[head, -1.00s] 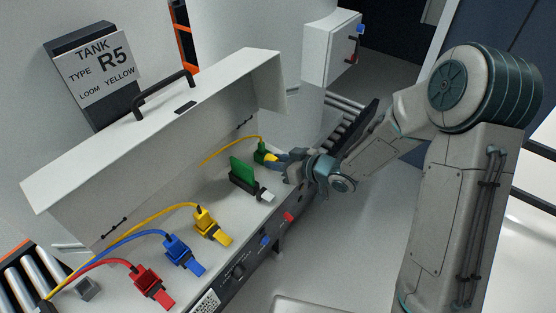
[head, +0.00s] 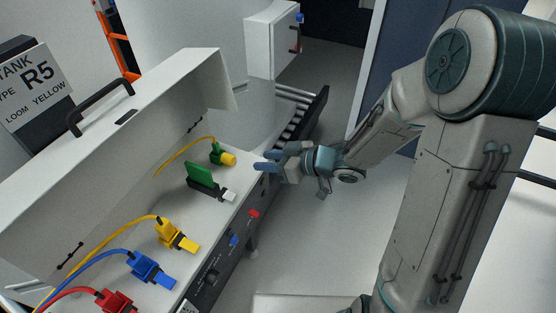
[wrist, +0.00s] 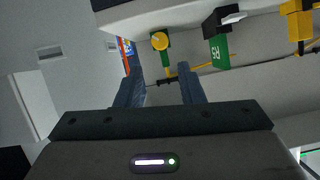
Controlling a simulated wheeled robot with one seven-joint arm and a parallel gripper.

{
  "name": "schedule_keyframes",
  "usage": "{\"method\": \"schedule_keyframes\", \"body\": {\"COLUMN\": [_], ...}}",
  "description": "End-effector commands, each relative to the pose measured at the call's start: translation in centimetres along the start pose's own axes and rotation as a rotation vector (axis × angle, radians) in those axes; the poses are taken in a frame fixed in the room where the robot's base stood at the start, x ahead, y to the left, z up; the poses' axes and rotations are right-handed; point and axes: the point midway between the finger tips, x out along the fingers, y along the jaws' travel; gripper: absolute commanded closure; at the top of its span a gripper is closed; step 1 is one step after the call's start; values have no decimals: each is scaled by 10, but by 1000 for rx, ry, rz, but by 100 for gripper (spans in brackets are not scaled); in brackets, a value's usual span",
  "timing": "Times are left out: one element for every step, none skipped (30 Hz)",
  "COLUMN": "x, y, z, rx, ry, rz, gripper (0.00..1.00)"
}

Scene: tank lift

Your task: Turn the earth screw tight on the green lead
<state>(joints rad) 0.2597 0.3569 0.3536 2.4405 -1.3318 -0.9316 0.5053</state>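The green lead plug (head: 216,154) stands at the far end of the open panel, with a yellow cable running to it. Its yellow round earth screw (head: 229,159) faces my gripper. In the wrist view the screw (wrist: 160,41) shows end-on, in front of the green plug body (wrist: 167,58). My gripper (head: 262,160) is open and empty, just off the panel's edge, with a small gap between its blue fingers and the screw. In the wrist view the screw lies beyond the fingertips, roughly in line with the space between them.
A green card in a black holder (head: 205,180) stands close beside the plug. Yellow (head: 176,237), blue (head: 150,268) and red (head: 116,301) plugs sit nearer. The raised white cover (head: 130,140) rises behind. Floor beyond the panel's front is clear.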

Motion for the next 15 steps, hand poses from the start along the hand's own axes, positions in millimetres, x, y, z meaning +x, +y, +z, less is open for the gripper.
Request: {"method": "schedule_keyframes", "body": {"x": [-9,-13,-17,-20,-22,-24,-26,-27,-28,-28,-28,-28,-28,-28,-28], "y": [1,1,1,1,1,0,0,0,0,0,0,0,0,0,0], "z": [0,-1,-1,0,0,0,0,0,0,0,0,0,0,0,0], "rx": [-1,-1,-1,-1,0,1,0,0,0,1,1,1,1,1,1], "ry": [1,2,1,1,1,1,0,0,0,1,1,1,1,1,1], "rz": [3,3,3,2,2,1,0,0,0,0,-1,-1,-1,-1,-1], "gripper": [65,65,65,65,65,65,65,65,65,65,65,65,65,65,65]}}
